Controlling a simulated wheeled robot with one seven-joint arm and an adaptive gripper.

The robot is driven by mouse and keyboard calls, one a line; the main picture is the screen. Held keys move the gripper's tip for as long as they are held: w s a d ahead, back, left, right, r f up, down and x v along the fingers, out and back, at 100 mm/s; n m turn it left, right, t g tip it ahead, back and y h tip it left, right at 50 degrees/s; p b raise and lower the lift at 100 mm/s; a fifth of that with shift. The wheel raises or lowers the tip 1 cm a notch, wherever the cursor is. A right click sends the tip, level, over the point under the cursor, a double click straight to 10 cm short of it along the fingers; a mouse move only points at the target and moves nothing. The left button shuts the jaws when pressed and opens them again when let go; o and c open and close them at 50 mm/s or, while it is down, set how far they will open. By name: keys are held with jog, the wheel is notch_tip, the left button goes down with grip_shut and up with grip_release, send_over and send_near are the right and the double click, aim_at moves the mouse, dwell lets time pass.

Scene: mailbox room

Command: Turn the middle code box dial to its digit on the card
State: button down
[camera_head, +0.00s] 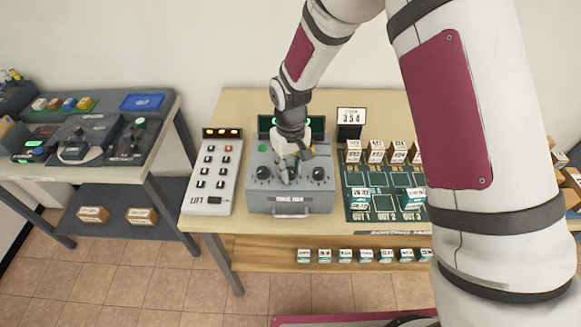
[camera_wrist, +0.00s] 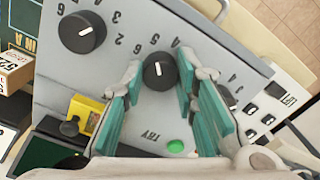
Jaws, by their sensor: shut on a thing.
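The grey code box (camera_head: 290,205) stands on the table, with a dark left dial (camera_head: 264,173) and right dial (camera_head: 318,174) visible in the head view. The gripper hides the middle dial there. In the wrist view the middle dial (camera_wrist: 158,72) is black with a white pointer line and sits between the teal finger pads of my gripper (camera_wrist: 158,75). My gripper is shut on it. The card (camera_head: 351,117) on a dark stand behind the box appears to read 3 5 4.
A green button (camera_wrist: 175,146) marked TRY is on the box, and a yellow part (camera_wrist: 86,112) sits at its edge. A white LIFT panel (camera_head: 215,175) stands left of the box. A green sorting mat (camera_head: 385,205) with small boxes lies to the right.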

aim_at(290, 170)
jog(key=c, duration=1.3)
grip_release()
notch_tip(290, 170, up, 12)
